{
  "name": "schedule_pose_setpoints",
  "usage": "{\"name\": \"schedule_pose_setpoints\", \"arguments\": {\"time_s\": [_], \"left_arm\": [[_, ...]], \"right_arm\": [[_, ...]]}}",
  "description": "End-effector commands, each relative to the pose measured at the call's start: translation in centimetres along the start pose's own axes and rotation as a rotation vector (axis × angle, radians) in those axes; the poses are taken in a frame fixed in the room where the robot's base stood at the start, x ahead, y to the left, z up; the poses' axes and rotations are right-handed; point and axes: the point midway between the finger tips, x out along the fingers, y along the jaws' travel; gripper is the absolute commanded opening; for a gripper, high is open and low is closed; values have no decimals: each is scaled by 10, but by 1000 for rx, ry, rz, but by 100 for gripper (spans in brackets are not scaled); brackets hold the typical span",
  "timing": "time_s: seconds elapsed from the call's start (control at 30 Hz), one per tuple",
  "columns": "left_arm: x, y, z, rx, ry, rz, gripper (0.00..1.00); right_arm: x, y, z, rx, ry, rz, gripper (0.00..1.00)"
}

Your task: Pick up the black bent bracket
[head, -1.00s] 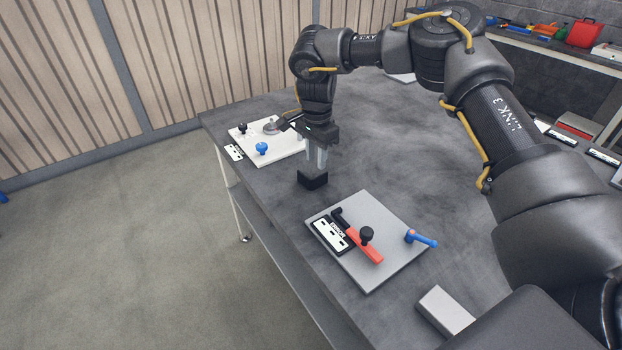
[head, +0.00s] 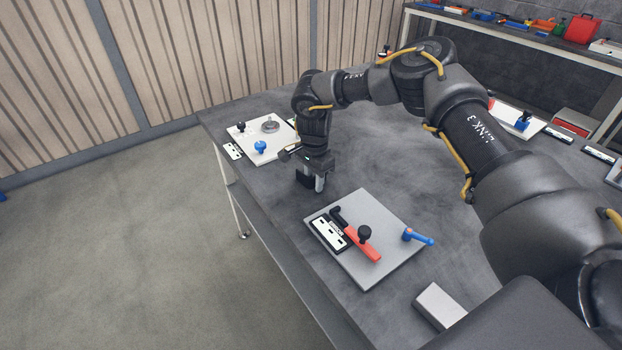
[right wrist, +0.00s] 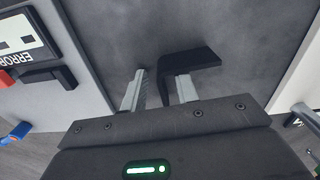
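The black bent bracket (head: 303,178) stands on the grey bench top, partly hidden behind my right gripper in the head view. In the right wrist view the bracket (right wrist: 200,62) shows its angled shape, with one leg reaching down between the two fingers. My right gripper (head: 313,184) is low over the bench at the bracket. In the wrist view its fingers (right wrist: 162,88) are apart, one on each side of that leg, with a gap showing at the left finger. My left gripper is not in view.
A grey board (head: 378,272) with a red-handled clamp (head: 362,245) and a blue lever (head: 417,237) lies nearer. A white board (head: 285,148) with knobs lies behind the gripper. A grey block (head: 440,306) sits at the near edge. The middle bench is clear.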

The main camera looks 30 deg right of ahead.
Motion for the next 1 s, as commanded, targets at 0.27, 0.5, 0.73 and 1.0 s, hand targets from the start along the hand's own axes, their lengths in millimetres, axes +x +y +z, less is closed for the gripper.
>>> {"name": "schedule_pose_setpoints", "arguments": {"time_s": [0.27,0.5,0.73,1.0], "left_arm": [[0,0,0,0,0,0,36],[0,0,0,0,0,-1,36],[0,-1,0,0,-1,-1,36],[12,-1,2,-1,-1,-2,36]], "right_arm": [[0,0,0,-1,0,0,9],[0,0,0,-1,0,0,0],[-1,0,0,-1,0,-1,0],[-20,-2,1,-2,0,-5,0]]}}
